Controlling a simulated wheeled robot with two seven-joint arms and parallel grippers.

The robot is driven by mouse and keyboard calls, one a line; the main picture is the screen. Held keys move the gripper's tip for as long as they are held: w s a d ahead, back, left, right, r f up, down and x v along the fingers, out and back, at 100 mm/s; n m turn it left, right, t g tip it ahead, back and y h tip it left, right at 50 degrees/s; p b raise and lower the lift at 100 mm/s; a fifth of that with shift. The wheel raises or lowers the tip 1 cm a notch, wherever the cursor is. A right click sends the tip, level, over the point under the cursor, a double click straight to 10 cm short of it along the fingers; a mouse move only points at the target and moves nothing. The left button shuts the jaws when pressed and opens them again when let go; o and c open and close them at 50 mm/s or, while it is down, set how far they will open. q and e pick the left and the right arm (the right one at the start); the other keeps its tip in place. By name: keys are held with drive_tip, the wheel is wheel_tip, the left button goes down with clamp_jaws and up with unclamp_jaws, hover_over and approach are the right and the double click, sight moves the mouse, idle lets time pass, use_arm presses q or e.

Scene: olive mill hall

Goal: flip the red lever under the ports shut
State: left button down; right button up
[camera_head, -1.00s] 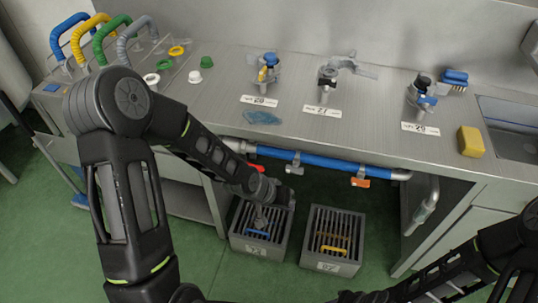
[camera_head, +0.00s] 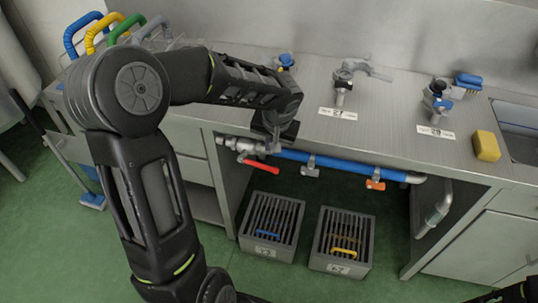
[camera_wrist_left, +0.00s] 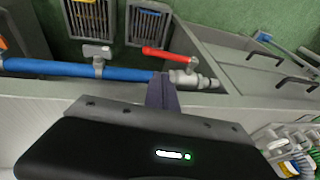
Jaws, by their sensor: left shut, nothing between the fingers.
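The red lever (camera_head: 260,165) sits on a metal valve at the left end of the blue pipe (camera_head: 345,167), under the counter's front edge. Its handle points right in the head view, slanting slightly off the pipe's line. It also shows in the left wrist view (camera_wrist_left: 156,53), just beyond my left fingers. My left gripper (camera_head: 273,146) is shut and empty, at the pipe beside the valve; its fingers (camera_wrist_left: 162,92) overlap the pipe in the wrist view. I cannot tell if they touch the pipe or lever.
A grey lever (camera_head: 310,166) and an orange lever (camera_head: 375,184) hang farther right on the pipe. Two slatted grey crates (camera_head: 341,268) stand on the floor below. Taps with number tags stand on the counter (camera_head: 385,110), near a yellow sponge (camera_head: 486,146).

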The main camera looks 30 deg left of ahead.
sight(268, 166)
use_arm(q)
drive_tip(key=x, duration=1)
drive_tip(key=shift+s, duration=0.1)
drive_tip(key=shift+f, duration=0.1)
